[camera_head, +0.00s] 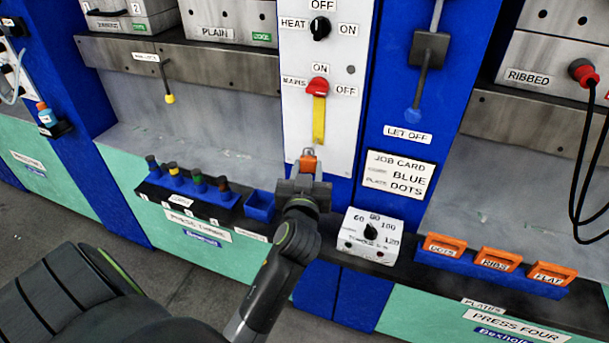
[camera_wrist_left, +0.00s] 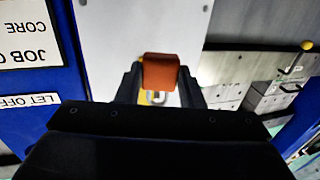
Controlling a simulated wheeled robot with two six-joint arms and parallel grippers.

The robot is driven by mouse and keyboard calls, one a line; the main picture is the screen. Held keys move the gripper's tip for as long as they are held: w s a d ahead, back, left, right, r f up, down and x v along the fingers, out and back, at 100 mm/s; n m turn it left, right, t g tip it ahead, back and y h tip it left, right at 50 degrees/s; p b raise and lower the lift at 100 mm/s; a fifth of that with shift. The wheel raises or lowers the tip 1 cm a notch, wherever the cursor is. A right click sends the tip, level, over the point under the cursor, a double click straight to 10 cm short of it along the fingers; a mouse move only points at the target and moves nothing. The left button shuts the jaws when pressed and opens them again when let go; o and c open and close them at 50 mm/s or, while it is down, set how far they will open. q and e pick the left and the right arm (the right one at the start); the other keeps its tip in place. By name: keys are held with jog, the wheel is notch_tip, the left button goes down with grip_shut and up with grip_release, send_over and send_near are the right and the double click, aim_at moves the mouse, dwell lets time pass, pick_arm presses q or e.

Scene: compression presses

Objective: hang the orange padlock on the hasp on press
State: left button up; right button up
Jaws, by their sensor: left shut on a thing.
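The orange padlock (camera_head: 308,164) is between the fingers of my left gripper (camera_head: 304,178), in front of the white panel of the press. In the left wrist view the padlock (camera_wrist_left: 160,71) sits between the two dark fingertips of the gripper (camera_wrist_left: 160,84), with part of its grey shackle showing. The yellow hasp (camera_head: 319,120) hangs below the red mains switch (camera_head: 318,87), above the padlock in the head view. A bit of yellow shows behind the padlock in the wrist view. I cannot tell whether the shackle touches the hasp. My right gripper is not in view.
A ledge carries a rack of several capped bottles (camera_head: 196,184), a small blue bin (camera_head: 260,205), a white dial box (camera_head: 369,236) and orange plates (camera_head: 498,259). A lever (camera_head: 424,70) hangs right of the panel. A black cable (camera_head: 577,180) hangs at far right.

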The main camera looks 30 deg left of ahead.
pick_arm(q)
jog(key=shift+w+a, duration=0.15)
jog(key=shift+w, duration=0.4)
jog(key=shift+w+a+f+b, duration=0.15)
jog(key=shift+w+f+b, duration=0.45)
jog(key=shift+b, duration=0.2)
jog(key=shift+r, duration=0.1)
jog(key=o, duration=0.9)
